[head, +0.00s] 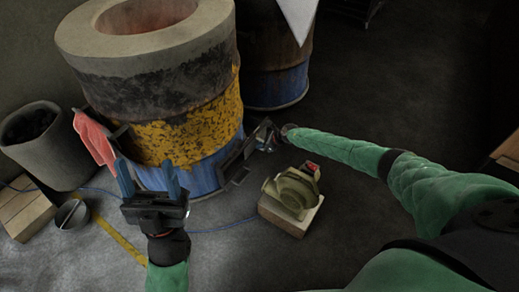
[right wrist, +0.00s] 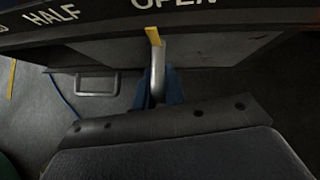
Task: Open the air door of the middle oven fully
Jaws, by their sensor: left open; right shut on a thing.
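The nearest barrel oven (head: 185,120), with worn yellow and blue paint, stands at upper left. Its dark air door assembly (head: 238,160) is low on the right side. My right gripper (head: 265,135) is at that assembly, shut on a grey handle (right wrist: 158,65) with a yellow tip. In the right wrist view the yellow tip lies below a dark scale plate (right wrist: 100,18), between the words HALF and OPEN and closer to OPEN. The blue fingers partly hide the handle. My left gripper (head: 148,180) is open and empty in front of the oven.
A fan-like blower (head: 292,190) on a pale block stands right of the oven. Another barrel (head: 275,60) stands behind. A grey bin (head: 45,145), a wooden box (head: 25,212) and a red cloth (head: 95,138) are at left. A blue cable crosses the floor.

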